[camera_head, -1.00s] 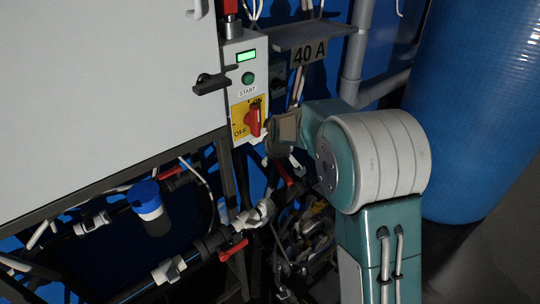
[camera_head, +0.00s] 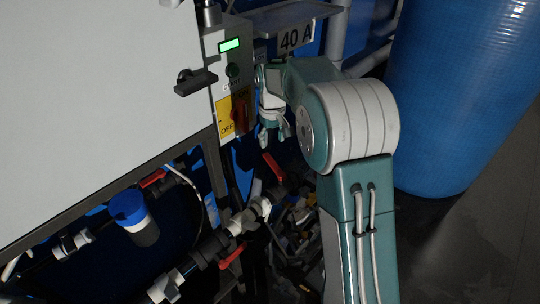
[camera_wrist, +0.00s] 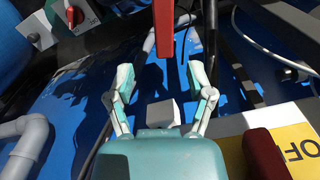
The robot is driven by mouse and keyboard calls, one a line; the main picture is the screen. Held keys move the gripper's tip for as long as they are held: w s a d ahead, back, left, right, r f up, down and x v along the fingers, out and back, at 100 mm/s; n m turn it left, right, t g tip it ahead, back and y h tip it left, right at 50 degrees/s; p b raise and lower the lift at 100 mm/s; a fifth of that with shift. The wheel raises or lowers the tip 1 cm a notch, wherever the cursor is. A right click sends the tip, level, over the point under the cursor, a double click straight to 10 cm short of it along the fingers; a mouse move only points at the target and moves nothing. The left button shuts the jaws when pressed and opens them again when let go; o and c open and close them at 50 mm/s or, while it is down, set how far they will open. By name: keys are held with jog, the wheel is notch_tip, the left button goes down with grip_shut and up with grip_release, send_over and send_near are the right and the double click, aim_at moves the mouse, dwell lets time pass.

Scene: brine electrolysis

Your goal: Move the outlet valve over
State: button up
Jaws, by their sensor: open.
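My gripper (camera_head: 274,138) points down beside the control panel, with its two fingers apart and nothing between them. A red valve handle (camera_head: 272,166) stands tilted on the dark pipework just below the fingertips, apart from them. No label shows which valve is the outlet one; this handle is the nearest. In the wrist view my gripper (camera_wrist: 161,76) is open, and a long red handle (camera_wrist: 164,28) lies ahead, roughly in line with the gap between the fingers. Other red handles sit lower on the pipe (camera_head: 232,257) and at the left (camera_head: 152,178).
The control panel (camera_head: 225,75) with a red rotary switch (camera_head: 239,115) is close left of my gripper. A grey cabinet (camera_head: 90,110) fills the left. A blue tank (camera_head: 455,100) stands at the right. A blue-capped filter (camera_head: 130,206) hangs below the cabinet.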

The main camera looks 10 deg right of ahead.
aim_at(270, 159)
jog(key=f, duration=0.4)
jog(key=a+f, duration=0.1)
jog(key=f, duration=0.1)
jog(key=shift+f, duration=0.2)
jog(key=shift+d+f, duration=0.2)
jog(key=shift+d, duration=0.1)
jog(key=shift+c, duration=0.3)
grip_shut()
